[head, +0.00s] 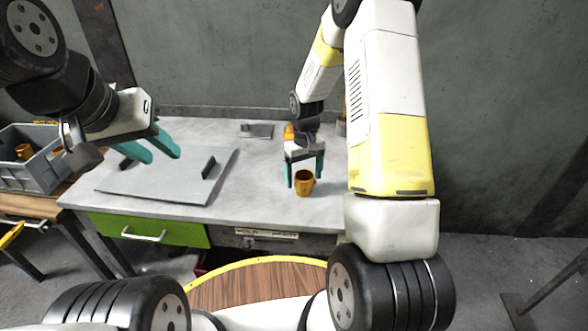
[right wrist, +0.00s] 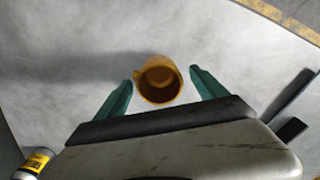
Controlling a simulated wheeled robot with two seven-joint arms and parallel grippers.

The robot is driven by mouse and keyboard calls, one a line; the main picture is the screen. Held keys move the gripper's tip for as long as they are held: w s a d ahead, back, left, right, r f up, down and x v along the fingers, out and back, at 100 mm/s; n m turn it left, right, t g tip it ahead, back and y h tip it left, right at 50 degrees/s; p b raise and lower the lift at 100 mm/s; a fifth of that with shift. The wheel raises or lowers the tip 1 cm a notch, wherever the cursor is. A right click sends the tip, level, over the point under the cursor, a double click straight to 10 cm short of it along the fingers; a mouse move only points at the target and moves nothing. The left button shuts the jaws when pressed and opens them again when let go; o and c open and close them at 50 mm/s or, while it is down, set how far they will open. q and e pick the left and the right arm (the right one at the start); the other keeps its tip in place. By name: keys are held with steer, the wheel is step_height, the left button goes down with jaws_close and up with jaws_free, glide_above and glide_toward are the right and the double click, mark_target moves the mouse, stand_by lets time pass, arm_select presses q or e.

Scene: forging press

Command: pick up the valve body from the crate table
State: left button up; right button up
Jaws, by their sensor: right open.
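An orange, cup-shaped valve body (head: 305,188) stands upright on the grey worktop, its round opening facing up. My right gripper (head: 305,182) is open above and around it, pointing down. In the right wrist view the valve body (right wrist: 158,92) lies between the two teal fingers, with a gap on each side. My left gripper (head: 164,158) is open and empty over the grey plate. More orange parts (head: 24,152) sit in the grey crate (head: 40,180) on the wooden-topped table (head: 62,186) at the left.
A flat grey plate (head: 150,184) with a black upright handle (head: 209,167) lies left of the valve body. A small grey bracket (head: 257,131) is at the back of the worktop (head: 262,206). Another orange object (head: 289,130) shows partly behind my right gripper. The worktop's front is clear.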

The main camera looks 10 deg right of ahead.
step_height(320, 180, down, 3)
steer(key=shift+f, duration=0.15)
steer(key=shift+c, duration=0.4)
steer(key=c, duration=1.7)
